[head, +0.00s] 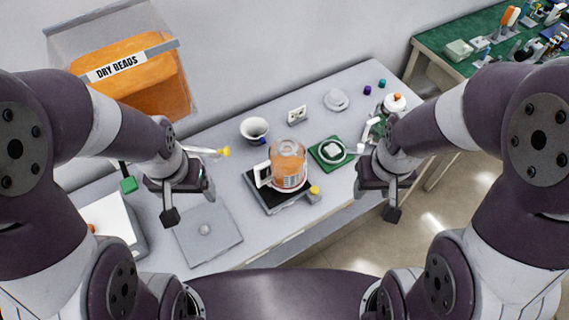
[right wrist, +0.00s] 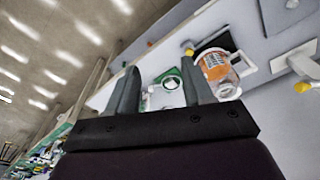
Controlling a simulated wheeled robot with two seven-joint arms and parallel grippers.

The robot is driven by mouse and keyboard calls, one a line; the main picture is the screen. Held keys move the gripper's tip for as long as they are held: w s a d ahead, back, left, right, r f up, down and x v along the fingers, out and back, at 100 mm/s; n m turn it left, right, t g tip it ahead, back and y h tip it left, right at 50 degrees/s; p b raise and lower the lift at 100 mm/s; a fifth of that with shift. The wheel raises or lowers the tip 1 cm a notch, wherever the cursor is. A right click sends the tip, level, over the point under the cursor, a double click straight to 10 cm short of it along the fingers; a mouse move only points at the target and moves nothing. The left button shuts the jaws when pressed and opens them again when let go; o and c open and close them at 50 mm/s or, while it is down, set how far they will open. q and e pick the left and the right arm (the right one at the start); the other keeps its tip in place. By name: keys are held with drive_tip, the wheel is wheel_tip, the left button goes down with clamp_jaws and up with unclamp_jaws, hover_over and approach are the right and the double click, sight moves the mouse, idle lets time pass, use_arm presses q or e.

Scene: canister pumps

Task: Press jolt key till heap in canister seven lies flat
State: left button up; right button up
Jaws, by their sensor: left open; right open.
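A clear canister (head: 288,163) with a white handle holds orange beads and stands on a black-topped base (head: 262,195). It also shows in the right wrist view (right wrist: 215,66). I cannot read a number on it, nor tell whether the heap's top is level. A yellow key (head: 314,190) sits at the base's front right corner; it also shows in the right wrist view (right wrist: 189,50). My left gripper (head: 189,203) is open and empty, left of the canister above the grey plate. My right gripper (head: 377,199) is open and empty, right of the canister and apart from it.
A dry beads bin (head: 145,80) hangs at the back left. A yellow-tipped lever (head: 224,152), white bowl (head: 254,129), green pad with a white dish (head: 331,152), grey plate (head: 207,233) and white lid (head: 336,99) surround the base. A cluttered green bench (head: 480,50) stands behind right.

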idle(0.3)
clamp_jaws()
idle(0.8)
drive_tip(key=shift+f, duration=0.1)
idle(0.7)
